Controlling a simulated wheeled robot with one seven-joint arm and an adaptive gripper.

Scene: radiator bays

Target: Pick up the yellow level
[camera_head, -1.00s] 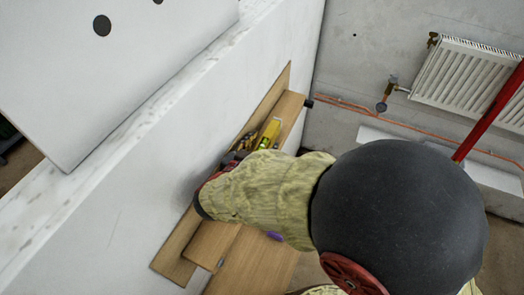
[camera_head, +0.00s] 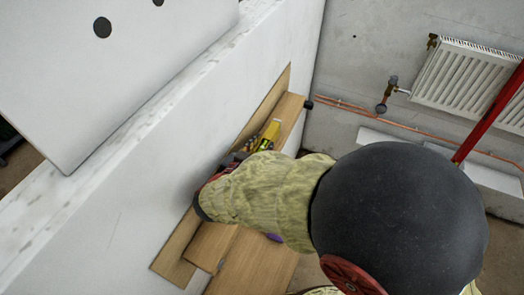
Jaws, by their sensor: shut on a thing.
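The yellow level (camera_head: 268,135) shows beyond the end of my arm, above wooden boards beside the white wall. Only its far part is visible; my arm covers the rest. My gripper (camera_head: 236,159) is at the near end of the level, mostly hidden behind my sleeved arm, and is shut on the level. Whether the level touches the boards below cannot be told from this view.
Wooden boards (camera_head: 212,245) lie along the foot of the white wall (camera_head: 130,185). A white radiator (camera_head: 462,82) hangs at the upper right, with a red pole (camera_head: 492,112) in front. Orange pipes (camera_head: 405,119) run along the back wall.

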